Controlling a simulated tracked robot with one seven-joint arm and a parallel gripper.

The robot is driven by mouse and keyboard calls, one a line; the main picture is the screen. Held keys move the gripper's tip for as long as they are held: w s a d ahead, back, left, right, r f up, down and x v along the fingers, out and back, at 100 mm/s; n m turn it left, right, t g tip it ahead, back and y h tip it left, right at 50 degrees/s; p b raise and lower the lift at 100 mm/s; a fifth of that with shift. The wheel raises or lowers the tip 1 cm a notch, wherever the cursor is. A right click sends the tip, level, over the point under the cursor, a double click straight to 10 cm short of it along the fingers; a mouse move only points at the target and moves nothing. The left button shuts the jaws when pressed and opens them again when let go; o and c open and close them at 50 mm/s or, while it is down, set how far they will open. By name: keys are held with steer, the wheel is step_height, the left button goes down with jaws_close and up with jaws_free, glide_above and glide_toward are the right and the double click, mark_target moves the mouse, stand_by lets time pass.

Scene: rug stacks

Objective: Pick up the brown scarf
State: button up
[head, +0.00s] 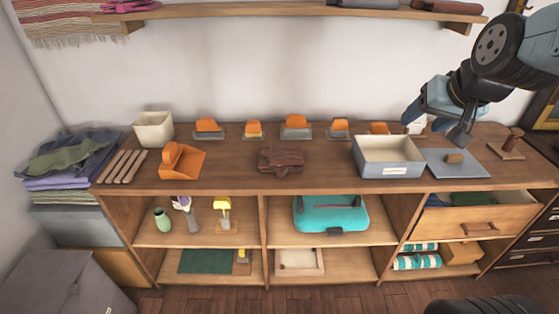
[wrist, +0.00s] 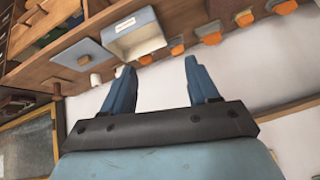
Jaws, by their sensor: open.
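The brown scarf (head: 281,159) appears to be the dark brown folded bundle lying on the middle of the wooden counter (head: 330,180) in the head view. Nothing covers it. It does not show in the wrist view. My gripper (head: 434,129) is at the upper right of the head view, over the right part of the counter, well to the right of the scarf and apart from it. In the wrist view my gripper (wrist: 158,70) has its two blue fingers spread with nothing between them.
A grey-blue box (head: 390,171) and a flat grey board with a small brown block (head: 453,157) are right of the scarf. An orange scoop-like holder (head: 182,161) is left. Several orange-topped items line the back. A wall shelf (head: 300,11) hangs above. Counter around the scarf is clear.

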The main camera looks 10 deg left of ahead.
steer(key=w+a+f+t+y, duration=0.1)
steer(key=w+a+f, duration=0.6)
steer(key=w+a, duration=0.3)
steer(key=n+t, duration=0.2)
steer(key=t, duration=0.8)
glide_toward(281, 175)
steer(key=w, duration=0.3)
steer(key=shift+w+a+r+y, duration=0.15)
steer(key=shift+a+r+y, duration=0.1)
steer(key=shift+y, duration=0.15)
steer(key=shift+f+x, duration=0.15)
steer(key=shift+x, duration=1.2)
steer(key=shift+f+x, duration=0.15)
steer(key=shift+x, duration=1.2)
steer(key=shift+c, duration=0.3)
